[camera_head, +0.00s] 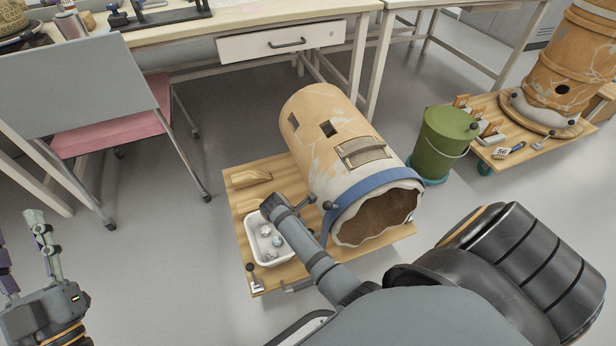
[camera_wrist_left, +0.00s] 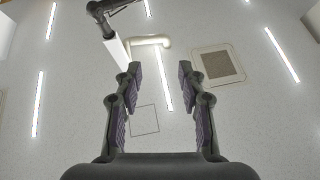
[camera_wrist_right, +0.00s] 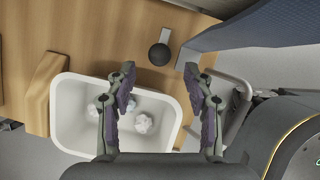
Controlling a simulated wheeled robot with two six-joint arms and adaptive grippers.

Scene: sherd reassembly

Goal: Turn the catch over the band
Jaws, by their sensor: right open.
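The large tan jar (camera_head: 318,118) lies on its side on a wooden board (camera_head: 238,215), its broken mouth facing front right. A blue band (camera_head: 372,184) runs around it near the mouth; it also shows in the right wrist view (camera_wrist_right: 265,25). A dark ball knob (camera_head: 329,205), which looks like the catch's, is beside the band's left side. The right wrist view shows a black knob (camera_wrist_right: 159,54) next to a grey metal strip, apart from the band. My right gripper (camera_wrist_right: 160,75) is open and empty, over the white tray, short of that knob. My left gripper (camera_wrist_left: 159,70) is open, empty and pointing upward, far left.
The white tray (camera_head: 252,229) holds several crumpled white pieces. A wooden block (camera_head: 251,178) lies behind it. Another knob (camera_head: 250,267) is at the board's front left corner. A green bucket (camera_head: 443,143) stands right of the jar. Floor left of the board is clear.

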